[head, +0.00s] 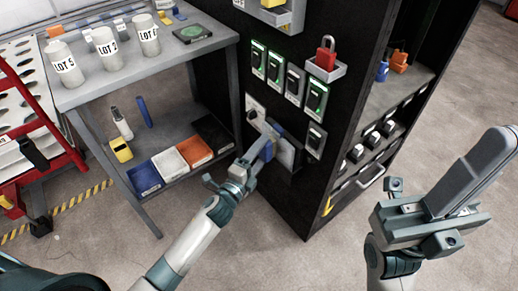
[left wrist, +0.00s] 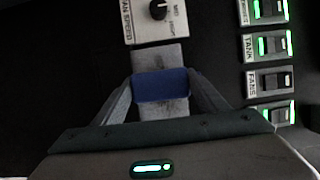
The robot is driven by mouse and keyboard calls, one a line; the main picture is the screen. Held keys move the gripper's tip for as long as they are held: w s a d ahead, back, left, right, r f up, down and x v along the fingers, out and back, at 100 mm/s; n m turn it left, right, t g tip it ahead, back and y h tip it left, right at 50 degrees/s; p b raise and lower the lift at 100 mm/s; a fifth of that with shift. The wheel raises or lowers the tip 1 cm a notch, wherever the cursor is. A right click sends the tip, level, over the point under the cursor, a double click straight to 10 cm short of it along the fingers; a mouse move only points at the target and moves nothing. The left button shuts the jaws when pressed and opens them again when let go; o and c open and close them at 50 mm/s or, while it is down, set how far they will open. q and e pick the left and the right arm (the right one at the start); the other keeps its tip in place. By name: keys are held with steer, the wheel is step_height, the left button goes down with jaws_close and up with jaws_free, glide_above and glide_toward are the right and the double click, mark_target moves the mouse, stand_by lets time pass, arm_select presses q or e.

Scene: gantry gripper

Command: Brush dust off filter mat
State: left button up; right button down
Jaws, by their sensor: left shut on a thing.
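My left gripper (head: 262,154) is shut on a blue block-shaped thing (head: 268,150), probably the brush's grip, at the front of the black cabinet. In the left wrist view the blue piece (left wrist: 161,85) sits between both fingers. A grey, mottled strip (left wrist: 160,55) shows above and below it; I cannot tell whether it is brush or mat. A grey square panel (head: 289,155), likely the filter mat, is on the cabinet front just right of the gripper. Bristles and any contact are hidden. My right gripper (head: 468,185) is raised at the right, away from the cabinet; its jaw gap is unclear.
A fan-speed knob panel (left wrist: 158,18) is just above the grey strip. Several lit switches (head: 258,58) and a red padlock (head: 326,54) are on the cabinet (head: 350,40). A grey bench (head: 185,58) with white jars and lower bins (head: 195,151) stands left. The floor in front is clear.

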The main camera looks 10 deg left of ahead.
arm_select(q)
steer(key=shift+s+d, duration=0.75)
steer(key=shift+d, duration=0.35)
steer(key=shift+d, duration=0.1)
steer(key=shift+s+d, duration=0.6)
steer(key=shift+d, duration=0.2)
steer(key=shift+s+d, duration=0.55)
steer(key=shift+d, duration=0.25)
steer(key=shift+r+p, duration=0.1)
steer(key=shift+p, duration=0.2)
steer(key=shift+w+a+r, duration=0.1)
steer(key=shift+w+a, duration=0.05)
steer(key=shift+a, duration=0.15)
steer(key=shift+w+a, duration=0.45)
steer(key=shift+a, duration=0.2)
steer(key=shift+w+a, duration=0.45)
steer(key=shift+a, duration=0.2)
steer(key=shift+w+a+f, duration=0.15)
steer(key=shift+f, duration=0.05)
